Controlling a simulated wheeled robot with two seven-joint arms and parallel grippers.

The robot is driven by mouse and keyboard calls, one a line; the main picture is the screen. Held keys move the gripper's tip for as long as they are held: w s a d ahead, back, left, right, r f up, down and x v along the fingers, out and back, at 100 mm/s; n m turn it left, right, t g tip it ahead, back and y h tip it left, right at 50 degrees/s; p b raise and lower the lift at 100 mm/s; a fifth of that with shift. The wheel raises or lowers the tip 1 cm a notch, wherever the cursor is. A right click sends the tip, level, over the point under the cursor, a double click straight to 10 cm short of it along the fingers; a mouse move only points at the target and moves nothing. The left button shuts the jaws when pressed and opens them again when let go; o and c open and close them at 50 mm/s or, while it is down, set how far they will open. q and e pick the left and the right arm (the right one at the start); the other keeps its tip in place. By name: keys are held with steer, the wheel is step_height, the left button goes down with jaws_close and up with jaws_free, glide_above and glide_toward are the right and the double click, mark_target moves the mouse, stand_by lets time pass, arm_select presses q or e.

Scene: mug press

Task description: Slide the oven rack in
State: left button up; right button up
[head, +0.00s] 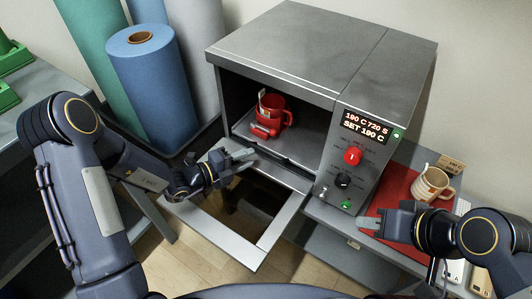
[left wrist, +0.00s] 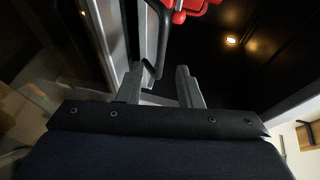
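The oven (head: 300,45) stands open with its framed glass door (head: 215,238) folded down in front. Inside, a red mug (head: 272,108) with a red holder at its base sits on the grey oven rack (head: 302,150). A dark bar handle (head: 285,163) runs along the rack's front, near the oven mouth. My left gripper (head: 240,157) is above the open door, just left of the handle. In the left wrist view its fingers (left wrist: 160,85) are apart, with the dark handle (left wrist: 152,68) near their tips; contact is unclear. My right gripper (head: 368,221) is over the red mat, its finger gap unclear.
The control panel (head: 350,160) is on the oven's right side and reads 190 C 720 S. A red mat (head: 388,235) and a tan mug (head: 432,185) are to its right. Blue and green rolls (head: 160,90) stand at the left. The open door lies below my left gripper.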

mark_target(264, 152)
arm_select(q)
steer(key=b+x, duration=0.1)
steer(key=x, duration=0.5)
steer(key=shift+d+b, duration=0.15)
steer(key=shift+b, duration=0.2)
steer(key=shift+w+d, duration=0.4)
steer(key=shift+d, duration=0.1)
jaws_close()
